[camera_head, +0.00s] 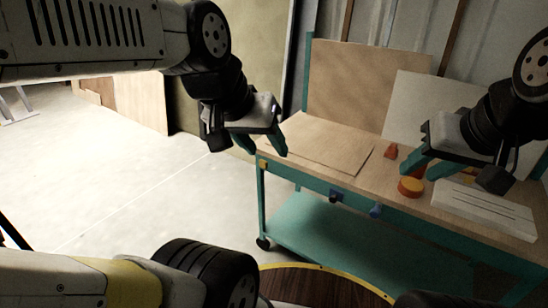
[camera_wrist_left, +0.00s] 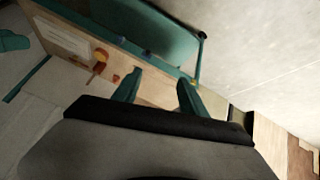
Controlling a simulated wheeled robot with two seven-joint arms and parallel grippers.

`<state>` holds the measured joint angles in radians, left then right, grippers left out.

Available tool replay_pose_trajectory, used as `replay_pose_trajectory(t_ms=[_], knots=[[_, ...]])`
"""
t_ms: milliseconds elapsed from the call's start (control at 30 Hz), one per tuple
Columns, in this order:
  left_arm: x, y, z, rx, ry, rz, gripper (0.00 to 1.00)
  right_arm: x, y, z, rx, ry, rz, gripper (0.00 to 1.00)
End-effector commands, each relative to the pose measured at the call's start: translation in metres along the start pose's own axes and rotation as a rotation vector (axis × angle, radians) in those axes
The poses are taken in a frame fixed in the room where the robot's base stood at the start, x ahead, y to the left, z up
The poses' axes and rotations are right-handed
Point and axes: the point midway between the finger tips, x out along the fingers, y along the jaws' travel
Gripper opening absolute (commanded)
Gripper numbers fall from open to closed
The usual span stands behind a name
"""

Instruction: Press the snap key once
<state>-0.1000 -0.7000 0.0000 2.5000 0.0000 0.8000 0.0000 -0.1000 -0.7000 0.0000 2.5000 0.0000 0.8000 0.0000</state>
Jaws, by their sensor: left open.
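No part in view can be told for certain as the snap key. A round orange piece (camera_head: 411,187) sits on the workbench (camera_head: 301,147), beside a white slotted block (camera_head: 483,208). The orange piece also shows in the left wrist view (camera_wrist_left: 99,68).
A thin wooden sheet (camera_head: 318,143) lies on the bench's left half. A small red-orange piece (camera_head: 390,151) stands behind the round one. Boards (camera_head: 355,88) lean at the back. A teal lower shelf (camera_head: 330,232) is below. Open floor (camera_head: 130,190) lies to the left.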

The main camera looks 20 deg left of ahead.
Motion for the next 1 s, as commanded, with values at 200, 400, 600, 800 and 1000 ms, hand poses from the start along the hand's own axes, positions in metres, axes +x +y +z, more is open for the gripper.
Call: replay_pose_trajectory(t_ms=[200, 400, 600, 800, 1000], knots=[[0.0000, 0.0000, 0.0000, 0.000, 0.000, 0.000, 0.09, 0.0000, 0.0000, 0.0000, 0.000, 0.000, 0.000, 0.36], [0.0000, 0.0000, 0.0000, 0.000, 0.000, 0.000, 0.00, 0.0000, 0.0000, 0.0000, 0.000, 0.000, 0.000, 0.36], [0.0000, 0.0000, 0.0000, 0.000, 0.000, 0.000, 0.00, 0.0000, 0.0000, 0.0000, 0.000, 0.000, 0.000, 0.36], [0.0000, 0.0000, 0.0000, 0.000, 0.000, 0.000, 0.00, 0.0000, 0.0000, 0.0000, 0.000, 0.000, 0.000, 0.36], [0.0000, 0.0000, 0.0000, 0.000, 0.000, 0.000, 0.00, 0.0000, 0.0000, 0.0000, 0.000, 0.000, 0.000, 0.36]])
